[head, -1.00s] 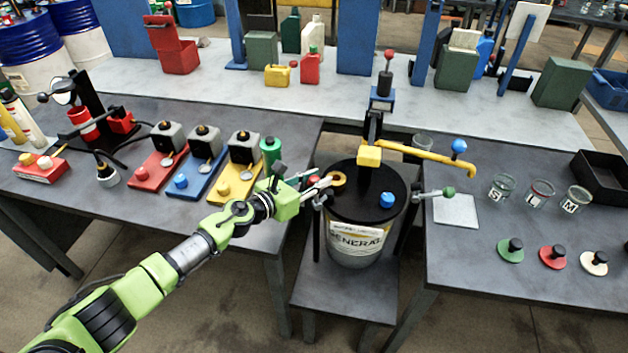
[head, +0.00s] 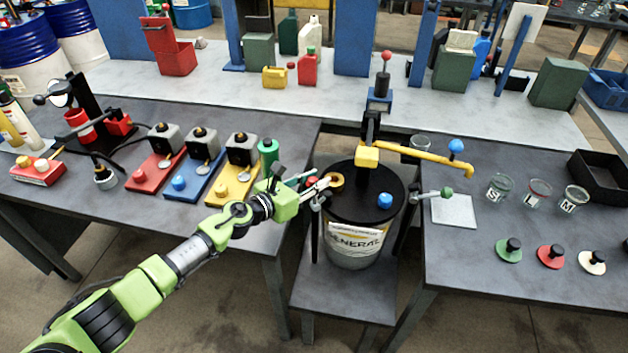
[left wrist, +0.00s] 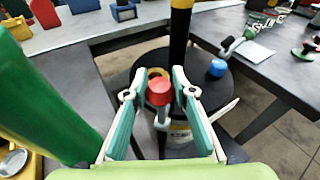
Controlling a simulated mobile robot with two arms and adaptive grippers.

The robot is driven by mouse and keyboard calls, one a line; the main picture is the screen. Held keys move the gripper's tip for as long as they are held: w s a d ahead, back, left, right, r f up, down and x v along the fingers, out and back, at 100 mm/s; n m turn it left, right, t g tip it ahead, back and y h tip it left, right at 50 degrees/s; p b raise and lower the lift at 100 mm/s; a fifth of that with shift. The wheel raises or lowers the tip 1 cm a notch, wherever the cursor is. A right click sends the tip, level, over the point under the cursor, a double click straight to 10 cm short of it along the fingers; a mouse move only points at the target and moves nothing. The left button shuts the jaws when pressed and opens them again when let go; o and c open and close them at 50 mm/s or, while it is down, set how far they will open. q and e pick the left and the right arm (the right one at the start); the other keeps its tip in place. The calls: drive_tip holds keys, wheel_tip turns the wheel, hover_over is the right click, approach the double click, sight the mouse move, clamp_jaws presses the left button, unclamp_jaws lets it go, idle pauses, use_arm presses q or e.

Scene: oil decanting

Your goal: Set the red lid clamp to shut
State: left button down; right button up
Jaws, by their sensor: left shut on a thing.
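The red lid clamp (left wrist: 160,92) has a red knob on a grey lever. In the left wrist view it stands between the fingers of my left gripper (left wrist: 155,98), which is shut on it. In the head view the left gripper (head: 321,189) is at the left rim of the drum, and only a bit of the red knob (head: 312,182) shows beside the fingers. The drum (head: 354,245) has a black lid (head: 352,208) and a "GENERAL" label. A green-knobbed clamp (head: 446,192) sticks out to the right of the drum. My right gripper is not in view.
A pump with a yellow spout (head: 425,155) rises from the lid, near a blue cap (head: 385,201). A green bottle (left wrist: 45,95) stands close left of the left gripper. The right table (head: 470,260) holds jars and coloured discs.

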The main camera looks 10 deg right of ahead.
use_arm(q)
drive_tip(key=shift+s+d+f+g, duration=0.3)
drive_tip(key=shift+s+d+f, duration=0.05)
drive_tip(key=shift+s+f, duration=0.05)
drive_tip(key=c, duration=1.7)
unclamp_jaws()
drive_tip(key=shift+w+d+r, duration=0.1)
drive_tip(key=shift+w, duration=0.05)
drive_tip(key=shift+r, duration=0.1)
drive_tip(key=shift+a+r, duration=0.15)
drive_tip(key=shift+a, duration=0.5)
drive_tip(key=v, duration=1.1)
drive_tip(key=shift+s+d+f, duration=0.25)
drive_tip(key=shift+s, duration=0.15)
